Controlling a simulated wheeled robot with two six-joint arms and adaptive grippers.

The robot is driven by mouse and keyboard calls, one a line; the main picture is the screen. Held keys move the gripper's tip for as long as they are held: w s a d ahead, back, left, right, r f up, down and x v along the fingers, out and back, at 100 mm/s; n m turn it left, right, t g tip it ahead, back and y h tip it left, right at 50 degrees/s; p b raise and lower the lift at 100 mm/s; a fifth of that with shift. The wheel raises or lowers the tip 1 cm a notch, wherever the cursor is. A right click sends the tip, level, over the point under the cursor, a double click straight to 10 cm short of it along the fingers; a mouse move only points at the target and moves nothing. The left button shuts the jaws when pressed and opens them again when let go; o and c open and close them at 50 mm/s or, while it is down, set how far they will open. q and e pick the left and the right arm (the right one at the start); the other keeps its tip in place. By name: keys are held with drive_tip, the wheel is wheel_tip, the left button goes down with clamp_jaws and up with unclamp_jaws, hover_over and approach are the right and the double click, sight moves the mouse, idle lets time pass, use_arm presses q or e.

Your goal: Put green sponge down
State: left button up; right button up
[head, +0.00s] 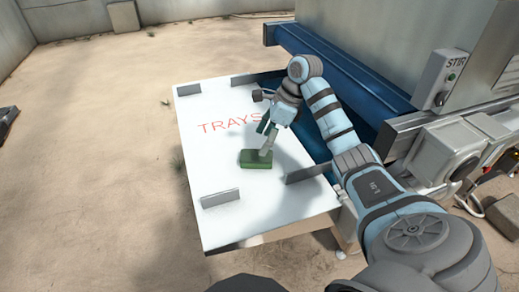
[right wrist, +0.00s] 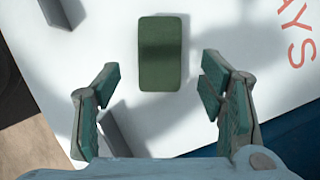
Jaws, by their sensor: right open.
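The green sponge (head: 255,159) lies flat on the white tray board (head: 222,180), below the red TRAYS lettering. In the right wrist view the sponge (right wrist: 162,55) is a dark green block with a shadow band across it. My right gripper (head: 266,146) is just above the sponge in the head view. In the right wrist view its two fingers (right wrist: 160,95) are spread wide with nothing between them, and the sponge lies beyond their tips. My left gripper is not in view.
Upright grey plates stand on the board, one at the front left (head: 222,197) and one at the right (head: 307,173). A blue machine frame (head: 345,75) runs along the right. A STIR switch box (head: 443,80) is mounted there. Sandy floor (head: 90,150) lies open on the left.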

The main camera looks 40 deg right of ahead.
drive_tip(key=p+v, duration=0.3)
drive_tip(key=v, duration=0.5)
